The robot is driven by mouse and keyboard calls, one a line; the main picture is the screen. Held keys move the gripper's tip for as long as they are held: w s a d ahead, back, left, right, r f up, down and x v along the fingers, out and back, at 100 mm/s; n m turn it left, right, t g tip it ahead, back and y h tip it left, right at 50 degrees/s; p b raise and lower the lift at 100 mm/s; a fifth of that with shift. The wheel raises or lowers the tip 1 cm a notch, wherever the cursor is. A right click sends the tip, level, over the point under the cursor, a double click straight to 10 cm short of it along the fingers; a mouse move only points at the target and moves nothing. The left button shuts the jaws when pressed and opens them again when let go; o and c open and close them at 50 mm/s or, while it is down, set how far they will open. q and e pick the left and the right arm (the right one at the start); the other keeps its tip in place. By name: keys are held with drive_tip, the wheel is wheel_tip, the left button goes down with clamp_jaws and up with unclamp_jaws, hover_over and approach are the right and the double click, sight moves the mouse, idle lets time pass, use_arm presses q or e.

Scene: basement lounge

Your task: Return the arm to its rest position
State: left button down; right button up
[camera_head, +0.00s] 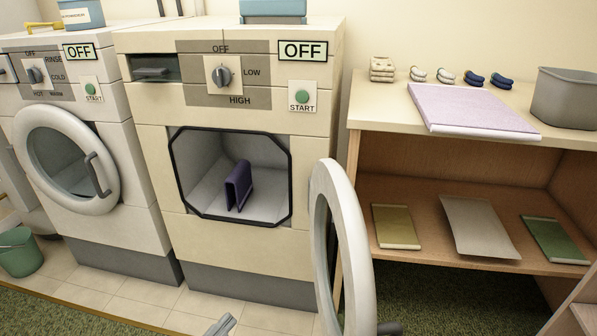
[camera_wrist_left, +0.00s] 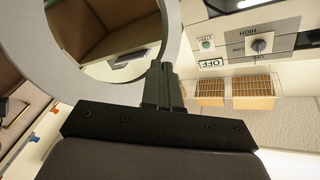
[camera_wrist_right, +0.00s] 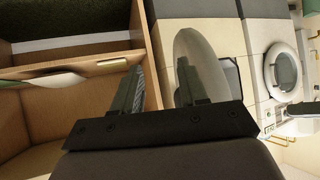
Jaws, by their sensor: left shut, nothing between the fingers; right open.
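My left gripper (camera_head: 222,325) shows only as a small grey tip at the bottom edge of the head view. In the left wrist view its fingers (camera_wrist_left: 162,68) are together with nothing between them. My right gripper (camera_wrist_right: 160,78) is open and empty in the right wrist view, its two fingers well apart. It is out of the head view. The right dryer (camera_head: 232,190) has its round door (camera_head: 345,250) swung open to the right. A dark purple folded cloth (camera_head: 238,186) stands inside the drum, apart from both grippers.
The left machine (camera_head: 90,150) has its round door (camera_head: 66,160) shut or nearly so. A shelf unit (camera_head: 365,112) at right holds a lilac folded cloth (camera_head: 470,108), rolled socks, a grey bin (camera_head: 567,98) and flat items below. A green bucket (camera_head: 18,252) stands at far left.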

use_arm(q)
drive_tip(key=s+a+f+n+g+y, duration=0.3)
drive_tip(key=s+f+n+y, duration=0.1)
drive_tip(key=s+f+n, duration=0.2)
drive_tip(key=s+a+f+n+g+y, duration=0.3)
drive_tip(key=s+f+n+y, duration=0.1)
drive_tip(key=s+f+n, duration=0.15)
wheel_tip(320, 180, up, 15)
drive_tip(key=a+p, duration=0.1)
drive_tip(key=p, duration=1.7)
drive_tip(key=shift+w, duration=0.25)
